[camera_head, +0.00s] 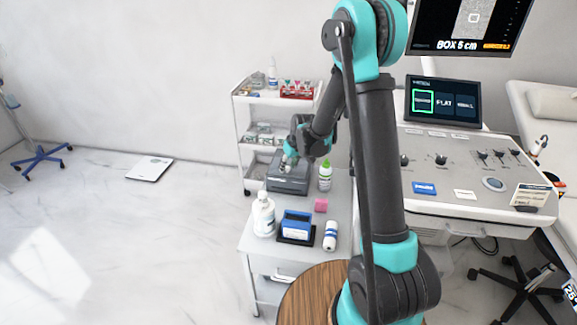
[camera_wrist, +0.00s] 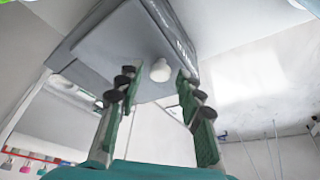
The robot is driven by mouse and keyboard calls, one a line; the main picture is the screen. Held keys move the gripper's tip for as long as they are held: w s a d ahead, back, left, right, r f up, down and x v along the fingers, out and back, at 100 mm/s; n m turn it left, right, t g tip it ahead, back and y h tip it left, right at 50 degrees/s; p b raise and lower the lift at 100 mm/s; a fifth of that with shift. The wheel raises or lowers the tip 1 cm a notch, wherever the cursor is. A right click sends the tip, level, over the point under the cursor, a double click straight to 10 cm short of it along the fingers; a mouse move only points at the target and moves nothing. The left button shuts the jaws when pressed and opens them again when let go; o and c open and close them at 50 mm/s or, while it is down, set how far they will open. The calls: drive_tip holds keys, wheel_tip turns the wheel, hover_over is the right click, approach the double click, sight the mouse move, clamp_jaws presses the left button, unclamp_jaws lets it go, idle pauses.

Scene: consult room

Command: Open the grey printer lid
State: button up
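The grey printer (camera_head: 288,186) sits at the far end of the white table, and its lid looks closed. In the wrist view the grey lid (camera_wrist: 115,45) fills the upper middle, with a round white knob (camera_wrist: 161,71) near its edge. My gripper (camera_head: 288,165) is over the printer in the head view. In the wrist view my gripper (camera_wrist: 156,80) is open, its two green-padded fingers apart with the knob showing between their tips. I see no clear contact with the knob. My arm and gripper partly hide the printer's top in the head view.
A white trolley (camera_head: 243,137) stands behind; an ultrasound console (camera_head: 455,165) is right.

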clamp_jaws()
drive_tip(key=shift+r, duration=0.1)
